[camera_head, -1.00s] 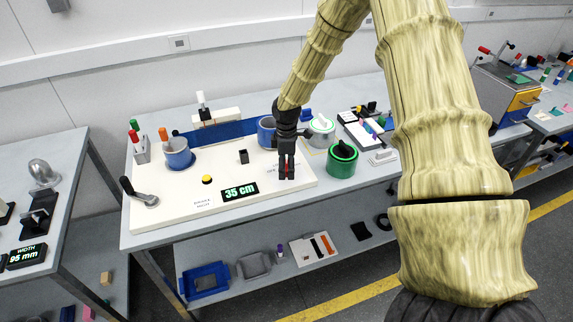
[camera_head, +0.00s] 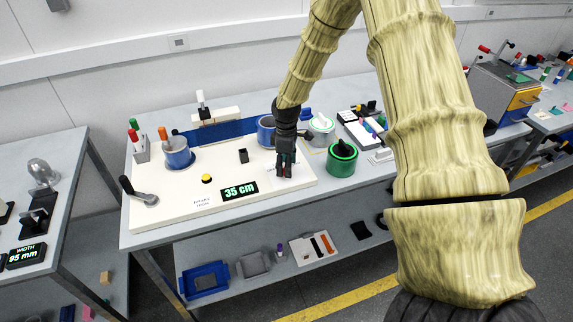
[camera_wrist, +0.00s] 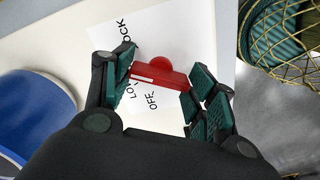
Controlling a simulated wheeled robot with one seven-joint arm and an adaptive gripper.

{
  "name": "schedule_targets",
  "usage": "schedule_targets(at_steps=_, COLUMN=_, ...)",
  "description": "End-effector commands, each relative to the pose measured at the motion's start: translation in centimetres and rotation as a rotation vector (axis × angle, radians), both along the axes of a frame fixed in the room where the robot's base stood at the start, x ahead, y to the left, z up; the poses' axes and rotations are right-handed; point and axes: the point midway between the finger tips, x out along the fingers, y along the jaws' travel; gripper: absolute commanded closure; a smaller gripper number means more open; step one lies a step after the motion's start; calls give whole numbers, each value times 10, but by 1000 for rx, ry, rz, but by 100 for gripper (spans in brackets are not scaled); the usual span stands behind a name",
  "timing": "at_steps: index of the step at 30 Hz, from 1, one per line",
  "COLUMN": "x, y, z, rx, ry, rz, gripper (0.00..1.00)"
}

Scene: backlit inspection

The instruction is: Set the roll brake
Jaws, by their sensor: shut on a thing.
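My gripper (camera_head: 286,170) is over the right front part of the white board (camera_head: 165,212). In the wrist view, the gripper (camera_wrist: 160,70) is shut on a red brake lever (camera_wrist: 158,74), with the lever's bar lying between the two fingers. The bar is slightly tilted and has a rounded red knob on its far side. A white label (camera_wrist: 102,36) lies under it, with the words "LOCK" and "OFF" partly readable; another word is partly covered. In the head view the gripper largely hides the lever.
The board carries a crank (camera_head: 140,195), a yellow button (camera_head: 206,178), a "35 cm" display (camera_head: 240,191), a small black block (camera_head: 243,156) and a blue web (camera_head: 222,132) between two blue rolls. A green round container (camera_head: 341,160) stands close right of my gripper.

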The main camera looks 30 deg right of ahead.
Motion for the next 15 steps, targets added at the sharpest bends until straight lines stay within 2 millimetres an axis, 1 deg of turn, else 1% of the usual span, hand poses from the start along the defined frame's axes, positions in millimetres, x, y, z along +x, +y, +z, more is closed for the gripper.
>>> schedule_targets(at_steps=9, x=2, y=0, z=1, rx=-2, ry=-4, rz=-254, gripper=67)
schedule_targets(at_steps=15, x=2, y=-1, z=1, rx=-2, ry=-4, rz=-383, gripper=67)
